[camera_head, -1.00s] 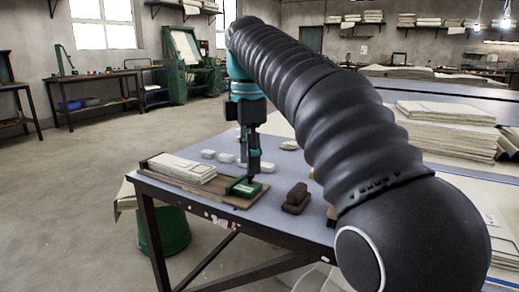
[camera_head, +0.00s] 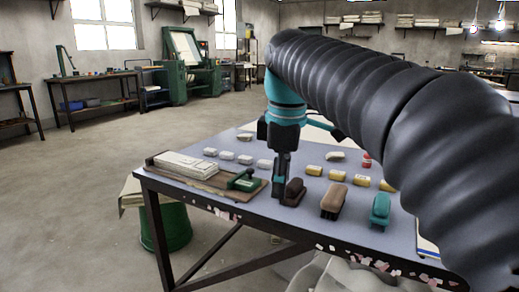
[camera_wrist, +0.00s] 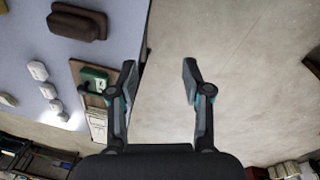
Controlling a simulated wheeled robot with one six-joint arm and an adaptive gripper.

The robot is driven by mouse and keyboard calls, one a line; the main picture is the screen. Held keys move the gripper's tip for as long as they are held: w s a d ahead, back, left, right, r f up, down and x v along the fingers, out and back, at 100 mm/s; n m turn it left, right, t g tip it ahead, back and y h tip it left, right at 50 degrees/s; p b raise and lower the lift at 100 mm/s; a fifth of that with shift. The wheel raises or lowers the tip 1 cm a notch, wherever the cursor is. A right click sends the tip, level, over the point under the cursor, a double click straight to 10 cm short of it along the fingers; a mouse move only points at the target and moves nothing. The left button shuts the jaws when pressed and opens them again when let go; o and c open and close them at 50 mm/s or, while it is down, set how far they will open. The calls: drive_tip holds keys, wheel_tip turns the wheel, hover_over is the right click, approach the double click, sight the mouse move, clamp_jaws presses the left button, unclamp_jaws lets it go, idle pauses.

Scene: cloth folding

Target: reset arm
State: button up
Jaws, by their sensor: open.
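My gripper (camera_head: 281,176) is over the table (camera_head: 225,147) in the head view, close to a dark brown brush-like block (camera_head: 293,191). In the wrist view my gripper (camera_wrist: 159,75) has its two fingers spread apart with nothing between them, and bare floor shows behind the gap. The dark brown block (camera_wrist: 77,22) lies on the table at the upper left there, apart from the fingers. A green-topped tool (camera_head: 244,181) sits at the right end of a wooden board (camera_head: 205,185); it also shows beside the left finger in the wrist view (camera_wrist: 95,79).
A pale stack (camera_head: 185,163) lies on the board. Several white pieces (camera_head: 227,155) and yellow-banded pieces (camera_head: 337,175) lie behind. A tan brush (camera_head: 333,200) and a teal brush (camera_head: 380,209) stand right of my gripper. A green bin (camera_head: 166,228) stands below the table; the floor at left is clear.

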drive_tip(key=s+d+f+m+t+p, duration=0.1)
drive_tip(key=s+d+f+m+t, duration=0.1)
drive_tip(key=s+d+f+m, duration=0.4)
drive_tip(key=s+d+f+m+t+p, duration=0.1)
drive_tip(key=s+d+f+m+t, duration=0.1)
drive_tip(key=s+d+f+m, duration=0.3)
drive_tip(key=s+f+m, duration=0.4)
drive_tip(key=s+f, duration=0.2)
drive_tip(key=shift+d+m+p, duration=0.3)
drive_tip(key=shift+d, duration=0.05)
